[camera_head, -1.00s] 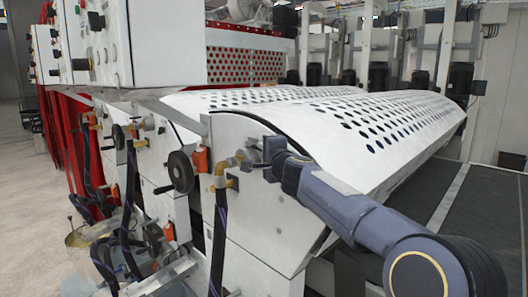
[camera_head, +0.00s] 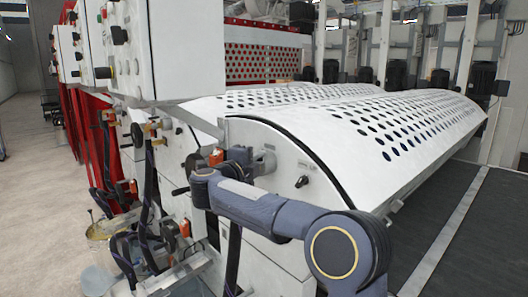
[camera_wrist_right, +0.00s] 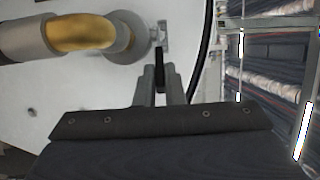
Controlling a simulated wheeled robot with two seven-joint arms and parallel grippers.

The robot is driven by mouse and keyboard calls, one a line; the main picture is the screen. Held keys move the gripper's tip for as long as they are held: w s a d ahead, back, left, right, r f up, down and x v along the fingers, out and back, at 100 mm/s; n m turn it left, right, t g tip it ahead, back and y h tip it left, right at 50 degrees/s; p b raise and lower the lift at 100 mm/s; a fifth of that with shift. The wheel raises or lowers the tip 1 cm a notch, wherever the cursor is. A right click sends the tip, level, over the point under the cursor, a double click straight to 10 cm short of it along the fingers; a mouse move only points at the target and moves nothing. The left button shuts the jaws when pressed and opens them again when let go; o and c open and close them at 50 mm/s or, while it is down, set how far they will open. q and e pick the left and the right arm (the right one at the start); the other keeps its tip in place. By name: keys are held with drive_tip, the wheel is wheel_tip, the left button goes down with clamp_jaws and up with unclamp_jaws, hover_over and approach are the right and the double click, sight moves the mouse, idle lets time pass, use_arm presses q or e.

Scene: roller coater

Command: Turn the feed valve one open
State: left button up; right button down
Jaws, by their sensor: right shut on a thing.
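My right gripper (camera_wrist_right: 160,88) is shut on a slim black handle (camera_wrist_right: 159,66), which stands upright between its two grey fingers in the right wrist view. The handle meets a small grey fitting (camera_wrist_right: 162,30) on the white panel, so it appears to be the valve's lever. A brass elbow pipe (camera_wrist_right: 82,32) with a grey collar is just left of it. In the head view my right gripper (camera_head: 240,156) is a dark shape at the white machine's front panel, beside a round grey flange (camera_head: 267,160). The handle is hidden there. My left gripper is out of view.
A black switch (camera_head: 301,181) is on the panel, right of my gripper. A perforated white cover (camera_head: 350,118) curves above. Bare floor (camera_head: 35,150) is at far left.

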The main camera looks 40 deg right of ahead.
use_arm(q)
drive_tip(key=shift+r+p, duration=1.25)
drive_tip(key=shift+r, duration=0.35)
use_arm(e)
drive_tip(key=shift+w+a+r+m+g+h, duration=0.1)
drive_tip(key=shift+w+a+m+g+h, duration=0.25)
drive_tip(key=shift+m+g, duration=0.4)
drive_tip(key=shift+w+a+m+g+h, duration=0.25)
drive_tip(key=shift+w+m+g, duration=0.2)
drive_tip(key=shift+g, duration=0.6)
drive_tip(key=c, duration=1.5)
unclamp_jaws()
drive_tip(key=shift+d, duration=0.1)
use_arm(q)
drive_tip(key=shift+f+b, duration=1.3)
use_arm(e)
drive_tip(key=shift+v, duration=3.95)
drive_tip(key=shift+w, duration=0.1)
drive_tip(key=shift+c, duration=0.2)
